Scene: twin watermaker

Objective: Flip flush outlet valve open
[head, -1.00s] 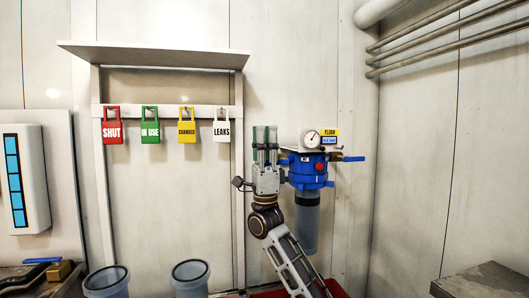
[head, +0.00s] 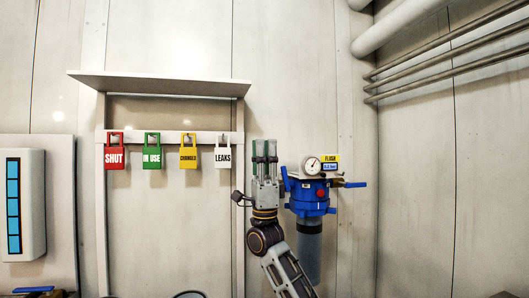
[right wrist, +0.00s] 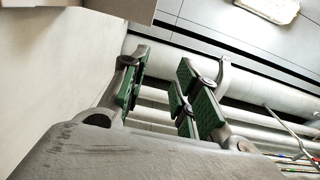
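The blue flush filter unit (head: 308,194) hangs on the back wall, with a round gauge (head: 312,166) and a yellow FLUSH label (head: 331,158) above it. A blue lever (head: 356,185) on its right side lies level, pointing right. A second blue lever (head: 285,179) on its left side stands nearly upright, tilted slightly. No label tells me which one is the outlet valve. My left gripper is out of view.
A shelf frame (head: 160,86) with red, green, yellow and white tags stands left of my right gripper. Pipes (head: 440,45) run along the upper right wall. A white panel with blue segments (head: 22,205) is at far left. The wall right of the unit is clear.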

